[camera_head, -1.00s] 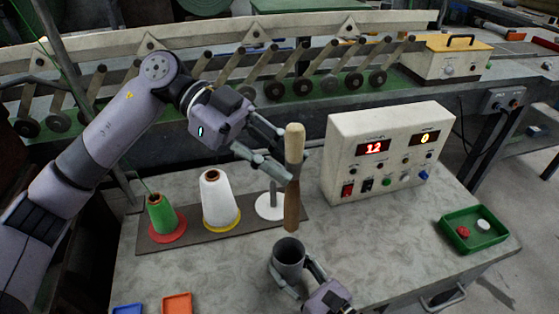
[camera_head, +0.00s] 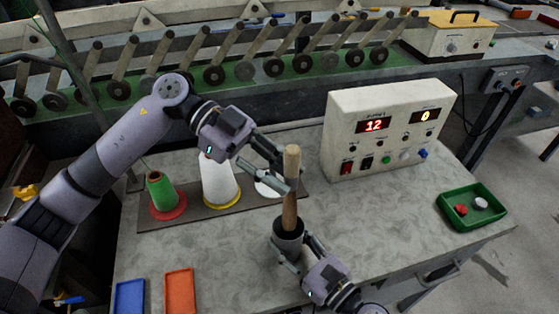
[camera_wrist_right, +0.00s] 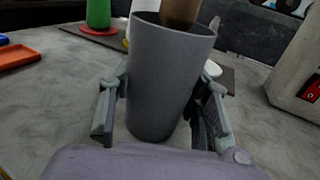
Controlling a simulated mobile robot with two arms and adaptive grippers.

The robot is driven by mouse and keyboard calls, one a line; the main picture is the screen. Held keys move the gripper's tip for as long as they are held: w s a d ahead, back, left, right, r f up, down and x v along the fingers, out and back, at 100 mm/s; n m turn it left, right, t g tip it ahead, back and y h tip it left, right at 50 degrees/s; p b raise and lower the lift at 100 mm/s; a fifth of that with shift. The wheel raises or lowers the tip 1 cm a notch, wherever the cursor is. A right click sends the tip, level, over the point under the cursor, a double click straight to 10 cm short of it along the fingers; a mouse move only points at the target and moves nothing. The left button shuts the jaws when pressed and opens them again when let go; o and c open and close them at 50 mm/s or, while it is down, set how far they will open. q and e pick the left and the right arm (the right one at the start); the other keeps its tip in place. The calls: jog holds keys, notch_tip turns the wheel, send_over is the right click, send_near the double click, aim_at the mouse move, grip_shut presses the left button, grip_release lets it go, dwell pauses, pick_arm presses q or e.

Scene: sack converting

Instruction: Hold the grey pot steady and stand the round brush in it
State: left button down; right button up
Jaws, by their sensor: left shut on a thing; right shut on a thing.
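The round brush (camera_head: 291,185) is a long, upright, wooden-looking stick. My left gripper (camera_head: 283,177) is shut on its middle. The grey pot (camera_head: 290,246) stands on the table, and my right gripper (camera_head: 298,254) is shut around its sides. The brush's lower end is at the pot's mouth and appears to be just inside the rim. The right wrist view shows the pot (camera_wrist_right: 165,80) upright between the fingers of my right gripper (camera_wrist_right: 162,105). There the brush (camera_wrist_right: 180,13) enters the mouth, its lower tip hidden behind the near rim.
A control box (camera_head: 388,130) stands behind and right of the pot. A green cone (camera_head: 161,192) and a white cone (camera_head: 218,180) stand on a dark board to the left. Blue (camera_head: 129,297) and orange (camera_head: 179,291) trays lie front left, a green tray (camera_head: 472,208) at right.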

pick_arm(q)
jog(key=shift+f, duration=2.65)
jog(key=c, duration=1.3)
grip_release()
jog(key=v, duration=1.2)
jog(key=shift+f, duration=0.1)
pick_arm(e)
jog(key=o, duration=1.2)
